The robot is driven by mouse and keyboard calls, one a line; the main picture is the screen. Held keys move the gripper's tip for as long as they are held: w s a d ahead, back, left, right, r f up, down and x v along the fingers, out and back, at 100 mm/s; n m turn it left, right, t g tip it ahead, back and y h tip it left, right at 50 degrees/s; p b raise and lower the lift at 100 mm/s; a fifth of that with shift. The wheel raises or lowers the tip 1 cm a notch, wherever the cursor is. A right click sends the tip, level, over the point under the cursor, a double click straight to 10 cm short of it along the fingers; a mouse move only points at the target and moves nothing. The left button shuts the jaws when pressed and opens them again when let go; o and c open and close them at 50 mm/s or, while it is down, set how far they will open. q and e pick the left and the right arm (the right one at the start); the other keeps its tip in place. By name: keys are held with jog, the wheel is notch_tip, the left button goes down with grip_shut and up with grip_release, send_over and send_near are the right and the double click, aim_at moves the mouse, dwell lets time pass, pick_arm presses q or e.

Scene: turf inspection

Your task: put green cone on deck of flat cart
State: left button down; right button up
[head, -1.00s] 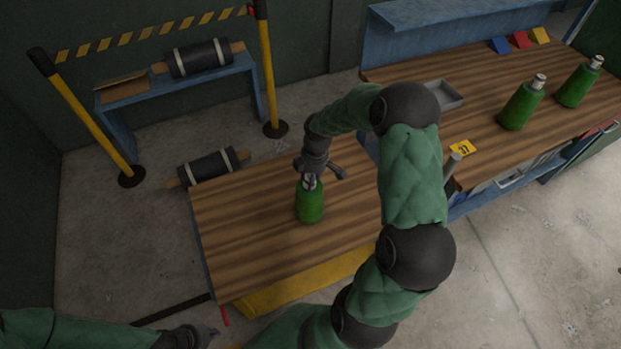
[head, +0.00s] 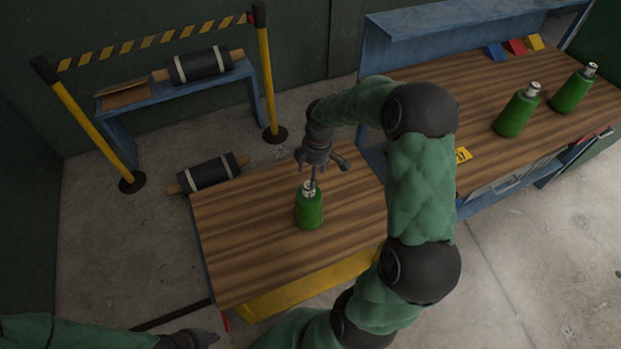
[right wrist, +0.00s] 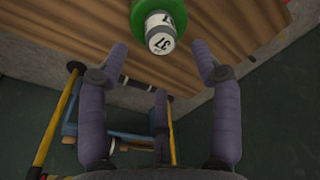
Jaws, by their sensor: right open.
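A green cone (head: 309,210) with a white, numbered top stands upright on the wooden deck (head: 240,245) of what looks like the flat cart. My right gripper (head: 318,166) is just above the cone's top, fingers open and pointing down.
Two more green cones (head: 517,112) (head: 573,90) stand on the workbench (head: 480,100) at the right. Coloured blocks (head: 516,47) and a yellow number card (head: 462,154) are on it. A roller (head: 210,172) lies on the floor behind the deck; barrier posts (head: 267,75) stand beyond.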

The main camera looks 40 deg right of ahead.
notch_tip(320, 180, up, 4)
jog(key=a+f+m+y, duration=0.2)
jog(key=a+f+m, duration=0.3)
jog(key=a+f, duration=1.2)
jog(key=s+a+f+m+y, duration=0.1)
jog(key=s+a+f+m, duration=0.6)
jog(key=s+a, duration=0.6)
jog(key=shift+a+f+p, duration=0.4)
jog(key=shift+a+f, duration=0.1)
jog(key=shift+a, duration=0.05)
